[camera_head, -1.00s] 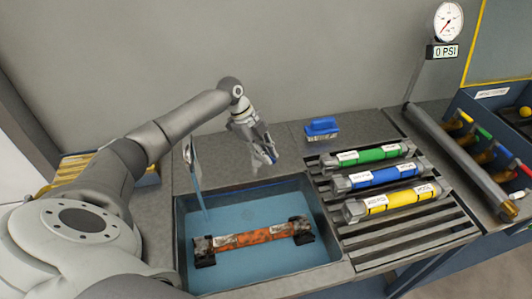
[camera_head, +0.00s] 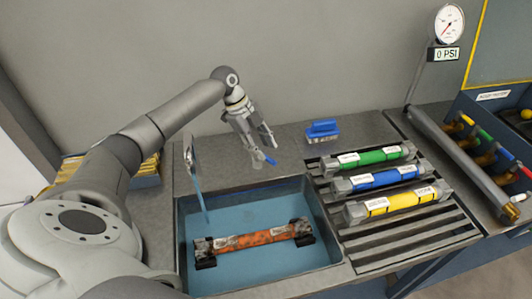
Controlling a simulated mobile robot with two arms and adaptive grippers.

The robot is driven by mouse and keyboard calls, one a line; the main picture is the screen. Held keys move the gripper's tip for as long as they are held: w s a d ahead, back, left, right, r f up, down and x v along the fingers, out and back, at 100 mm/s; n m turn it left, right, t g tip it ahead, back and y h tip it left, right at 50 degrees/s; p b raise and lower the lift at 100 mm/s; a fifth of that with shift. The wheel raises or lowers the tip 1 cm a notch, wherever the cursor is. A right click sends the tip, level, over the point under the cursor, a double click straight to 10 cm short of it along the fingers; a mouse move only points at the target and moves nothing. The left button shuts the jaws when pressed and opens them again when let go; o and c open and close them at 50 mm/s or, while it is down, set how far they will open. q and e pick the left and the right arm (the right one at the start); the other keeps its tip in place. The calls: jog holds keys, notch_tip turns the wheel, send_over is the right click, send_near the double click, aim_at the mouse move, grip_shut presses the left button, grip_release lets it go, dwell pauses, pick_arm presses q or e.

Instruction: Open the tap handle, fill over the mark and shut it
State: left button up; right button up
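A grey tap spout (camera_head: 188,150) stands at the left back edge of the basin (camera_head: 318,222). A thin pale-blue stream (camera_head: 198,190) runs down from it into the basin. Blue water (camera_head: 245,218) lies in the basin, around an orange, worn cylinder (camera_head: 252,238) with dark end blocks. My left gripper (camera_head: 262,150) is above the back rim, right of the spout, with its fingers spread. A small blue piece (camera_head: 270,160) shows at its fingertips; it may be the tap handle, but I cannot tell. I cannot make out a fill mark. My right gripper is not in view.
A blue brush (camera_head: 322,128) lies behind the rack. Green (camera_head: 368,157), blue (camera_head: 388,176) and yellow (camera_head: 402,201) cylinders lie on the slatted rack (camera_head: 405,240). A gauge (camera_head: 449,22) reading 0 PSI and a long metal pipe (camera_head: 455,158) stand at right.

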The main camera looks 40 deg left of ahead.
pick_arm(q)
jog(key=v, duration=0.8)
jog(key=shift+r, duration=0.2)
jog(key=shift+a, duration=0.15)
dwell(6.8)
